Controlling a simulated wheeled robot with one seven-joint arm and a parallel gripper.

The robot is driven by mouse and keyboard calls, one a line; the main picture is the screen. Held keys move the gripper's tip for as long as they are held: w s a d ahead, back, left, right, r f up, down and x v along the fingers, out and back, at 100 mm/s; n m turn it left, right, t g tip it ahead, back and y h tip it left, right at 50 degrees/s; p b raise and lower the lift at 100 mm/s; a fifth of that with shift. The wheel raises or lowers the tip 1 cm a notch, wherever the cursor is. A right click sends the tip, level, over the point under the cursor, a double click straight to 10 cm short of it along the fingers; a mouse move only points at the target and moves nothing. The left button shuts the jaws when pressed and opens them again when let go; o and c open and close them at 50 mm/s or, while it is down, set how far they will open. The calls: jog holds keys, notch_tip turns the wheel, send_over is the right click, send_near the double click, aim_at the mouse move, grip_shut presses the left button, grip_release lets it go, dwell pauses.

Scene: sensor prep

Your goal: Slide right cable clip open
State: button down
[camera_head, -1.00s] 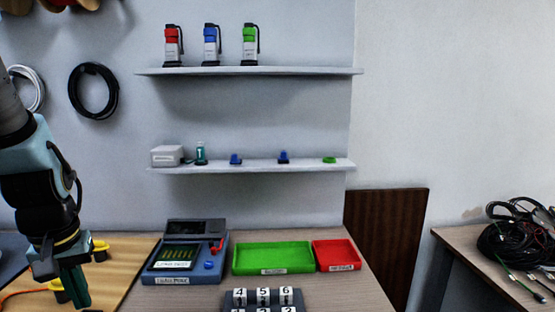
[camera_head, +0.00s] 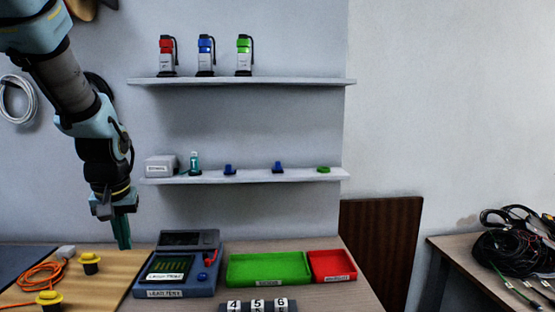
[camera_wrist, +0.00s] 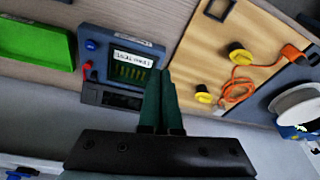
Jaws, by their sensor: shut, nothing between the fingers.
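The right one (camera_head: 90,262) is farther back; the left one (camera_head: 49,300) is nearer the front edge of the picture. In the wrist view, turned about, the right one (camera_wrist: 203,93) is beside my fingers and the left one (camera_wrist: 240,52) is farther off. I cannot tell how far either clip is slid. My gripper (camera_head: 122,242) is shut and empty, above the board's back right part, apart from both clips. Its fingertips (camera_wrist: 163,78) show in the wrist view.
An orange cable (camera_head: 38,272) with a grey plug (camera_head: 66,252) lies left of the right clip. A blue tester (camera_head: 205,280) stands right of the board. A green tray (camera_head: 268,268) and a red tray (camera_head: 332,266) follow. Wall shelves (camera_head: 245,178) hang above.

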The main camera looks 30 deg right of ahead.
jog(key=w+d+r+m, duration=0.1)
jog(key=w+d+r, duration=0.35)
jog(key=d, duration=0.55)
jog(key=m+t+h+b, duration=0.1)
jog(key=m+t+h, duration=0.1)
jog(key=t+h, duration=0.15)
send_near(278, 162)
jog(key=shift+w+d+r, duration=0.25)
jog(key=shift+r, duration=0.2)
jog(key=shift+w+d+r, duration=0.25)
jog(key=shift+w+r, duration=0.05)
jog(key=shift+r, duration=0.1)
jog(key=shift+w+f, duration=0.1)
jog(key=p+x, duration=0.3)
jog(key=x, duration=0.6)
jog(key=shift+w+f, duration=0.25)
jog(key=shift+f, duration=0.05)
jog(key=shift+s+a+f+b, duration=0.15)
jog(key=shift+s+a+b, duration=0.05)
jog(key=shift+s+b, duration=0.35)
jog(key=shift+s+a+b, duration=0.6)
jog(key=shift+s+b, duration=0.35)
jog(key=shift+b, duration=0.05)
